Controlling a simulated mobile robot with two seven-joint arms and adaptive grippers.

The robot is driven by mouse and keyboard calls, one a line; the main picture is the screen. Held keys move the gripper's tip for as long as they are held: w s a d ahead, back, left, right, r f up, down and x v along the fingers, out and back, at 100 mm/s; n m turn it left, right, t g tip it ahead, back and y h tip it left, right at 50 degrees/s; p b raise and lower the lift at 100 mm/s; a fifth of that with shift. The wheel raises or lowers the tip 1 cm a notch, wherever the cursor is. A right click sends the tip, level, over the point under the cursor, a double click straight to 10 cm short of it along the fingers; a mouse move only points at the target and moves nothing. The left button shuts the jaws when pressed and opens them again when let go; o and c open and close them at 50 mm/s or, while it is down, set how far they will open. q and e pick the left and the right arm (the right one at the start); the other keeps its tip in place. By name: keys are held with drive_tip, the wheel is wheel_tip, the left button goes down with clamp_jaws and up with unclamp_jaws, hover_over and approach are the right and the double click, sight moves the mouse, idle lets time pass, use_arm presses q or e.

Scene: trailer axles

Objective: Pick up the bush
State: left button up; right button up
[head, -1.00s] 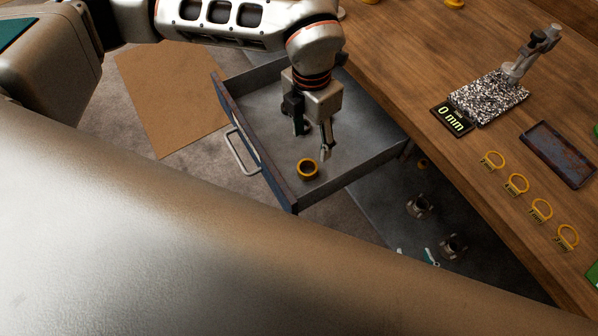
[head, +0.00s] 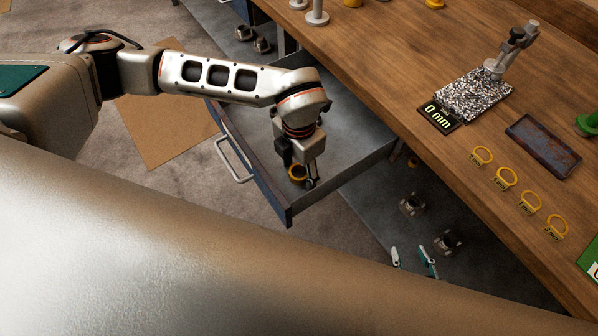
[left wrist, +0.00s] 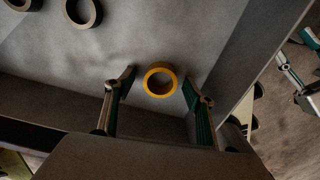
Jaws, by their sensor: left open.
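The bush is a small yellow ring (head: 298,173) on the floor of the open drawer (head: 350,160), near its front corner. My left gripper (head: 299,182) is inside the drawer, pointing down over the bush and partly covering it. In the left wrist view the bush (left wrist: 160,80) lies flat between the two spread fingertips of my left gripper (left wrist: 157,84), with a gap on each side. Whether the fingertips are level with the bush or above it is hard to tell.
Two dark rings (left wrist: 82,10) lie farther off in the drawer. The drawer's front panel (head: 245,165) and side walls stand around the gripper. The wooden workbench (head: 400,60) at right carries a gauge (head: 440,117) reading 0 mm, a tray (head: 543,146) and several yellow labelled rings (head: 505,177).

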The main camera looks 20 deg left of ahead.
use_arm(q)
drive_tip(key=c, duration=1.3)
drive_tip(key=shift+r, duration=0.1)
